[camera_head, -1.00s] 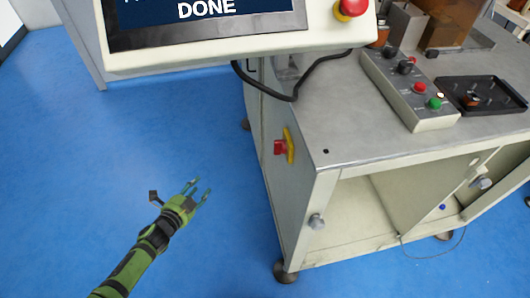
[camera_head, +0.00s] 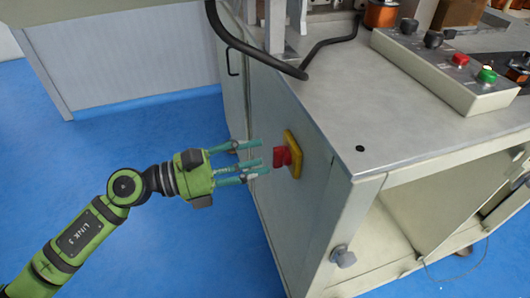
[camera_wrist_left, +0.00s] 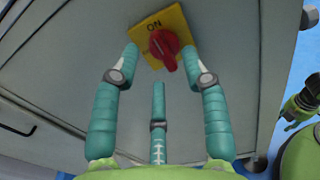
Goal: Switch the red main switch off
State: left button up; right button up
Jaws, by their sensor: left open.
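The red main switch (camera_head: 282,156) is a rotary knob on a yellow plate (camera_head: 294,153) on the cabinet's left side wall. In the left wrist view the fingertips (camera_wrist_left: 165,62) stand on either side of the knob, with a third finger below. Whether they touch it I cannot tell.
The steel cabinet top (camera_head: 330,100) carries a control box (camera_head: 445,70) with black knobs and red and green buttons. A black cable (camera_head: 250,48) hangs above the side wall. The blue floor (camera_head: 130,150) to the left is clear.

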aim_at(281, 157)
pick_arm(q)
jog(key=shift+x, duration=1.55)
pick_arm(e)
jog(key=shift+w+f, duration=0.2)
pick_arm(q)
grip_shut()
